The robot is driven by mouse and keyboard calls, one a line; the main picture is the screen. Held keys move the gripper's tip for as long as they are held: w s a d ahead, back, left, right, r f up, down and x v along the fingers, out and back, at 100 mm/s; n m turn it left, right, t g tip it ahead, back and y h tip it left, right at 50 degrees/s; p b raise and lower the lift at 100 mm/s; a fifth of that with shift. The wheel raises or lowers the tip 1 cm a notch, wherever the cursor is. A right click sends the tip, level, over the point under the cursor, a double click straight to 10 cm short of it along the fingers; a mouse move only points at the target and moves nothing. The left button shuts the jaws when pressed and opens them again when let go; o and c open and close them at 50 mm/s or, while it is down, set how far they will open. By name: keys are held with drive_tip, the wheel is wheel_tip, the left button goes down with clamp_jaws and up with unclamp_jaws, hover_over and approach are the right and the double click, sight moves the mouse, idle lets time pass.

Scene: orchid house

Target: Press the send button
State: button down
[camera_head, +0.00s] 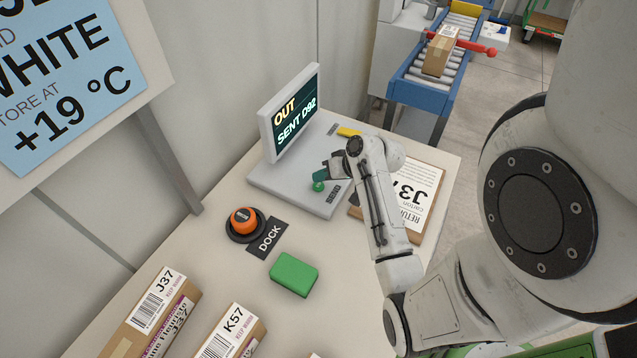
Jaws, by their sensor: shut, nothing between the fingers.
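The console (270,184) stands on the table with an upright screen (291,115) that reads "OUT" and "SENT D92". A yellow piece (348,132) shows at the console's far edge, partly behind my wrist.
An orange scanner-like knob (243,215) sits by the DOCK plate (268,238). A green block (294,274) and cartons J37 (150,310) and K57 (232,335) lie nearer. A clipboard (425,185) is right of my arm. A roller conveyor (425,90) carries a carton (437,57).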

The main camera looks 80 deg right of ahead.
sight(322, 186)
wheel_tip(322, 186, up, 5)
drive_tip(key=p, duration=0.5)
idle(1.0)
